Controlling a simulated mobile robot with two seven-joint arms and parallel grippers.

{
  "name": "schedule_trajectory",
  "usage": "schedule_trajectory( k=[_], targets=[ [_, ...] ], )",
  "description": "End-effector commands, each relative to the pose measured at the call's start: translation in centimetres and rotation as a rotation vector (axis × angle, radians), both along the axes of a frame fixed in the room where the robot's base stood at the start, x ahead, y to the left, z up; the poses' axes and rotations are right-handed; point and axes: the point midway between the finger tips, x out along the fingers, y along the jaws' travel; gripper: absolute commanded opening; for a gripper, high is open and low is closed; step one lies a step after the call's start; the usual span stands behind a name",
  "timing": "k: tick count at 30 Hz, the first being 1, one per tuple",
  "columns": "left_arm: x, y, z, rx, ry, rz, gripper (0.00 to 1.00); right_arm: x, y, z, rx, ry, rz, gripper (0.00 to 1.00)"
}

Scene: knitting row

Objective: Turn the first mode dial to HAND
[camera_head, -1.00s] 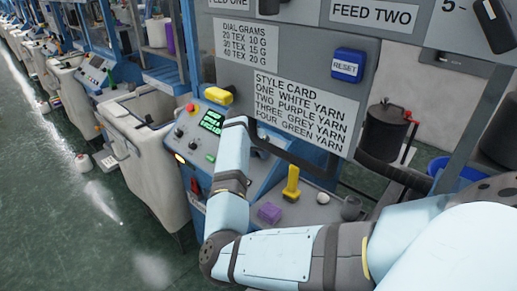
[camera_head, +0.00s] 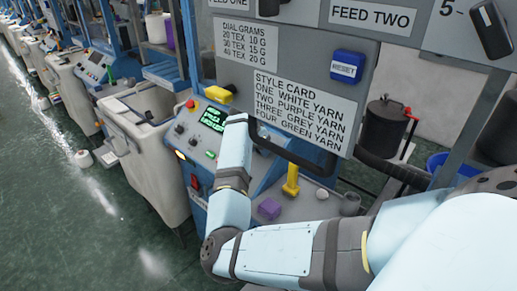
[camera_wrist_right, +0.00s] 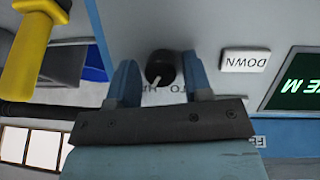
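In the right wrist view a small round black dial (camera_wrist_right: 160,67) with a white pointer sits on a grey panel. Upside-down lettering beside it is partly hidden, so I cannot read its setting. My right gripper (camera_wrist_right: 162,78) is open, with one blue finger on each side of the dial and visible gaps between. I cannot tell how deep the fingers reach around it. In the head view my right arm reaches over the blue control console (camera_head: 197,133), and its gripper and this dial are hidden. My left gripper is not in view.
A DOWN button (camera_wrist_right: 246,60) and a green-lettered screen (camera_wrist_right: 297,80) lie beside the dial. A yellow handle (camera_head: 291,180), a purple block (camera_head: 269,208) and a black bar are near my arm.

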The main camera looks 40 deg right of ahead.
Motion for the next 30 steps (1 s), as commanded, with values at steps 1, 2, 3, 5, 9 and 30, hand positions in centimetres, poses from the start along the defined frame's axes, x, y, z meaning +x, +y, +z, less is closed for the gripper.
schedule_trajectory(
  k=[1, 2, 3, 5, 9, 30],
  targets=[
    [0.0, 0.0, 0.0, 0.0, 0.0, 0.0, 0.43, 0.0, 0.0, 0.0, 0.0, 0.0, 0.0, 0.57],
    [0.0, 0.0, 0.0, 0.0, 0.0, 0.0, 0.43, 0.0, 0.0, 0.0, 0.0, 0.0, 0.001, 0.57],
    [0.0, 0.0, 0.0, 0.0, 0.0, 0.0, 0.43, 0.0, 0.0, 0.0, 0.001, 0.001, 0.001, 0.57],
    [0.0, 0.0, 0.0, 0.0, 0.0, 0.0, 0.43, 0.0, 0.0, 0.0, 0.001, 0.001, 0.001, 0.57],
    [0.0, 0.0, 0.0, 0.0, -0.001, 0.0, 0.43, 0.0, 0.1, 0.0, 0.001, 0.001, 0.002, 0.57],
    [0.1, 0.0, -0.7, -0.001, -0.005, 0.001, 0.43, 0.5, 4.6, 11.2, -0.001, -0.002, 0.001, 0.57]
  ],
)
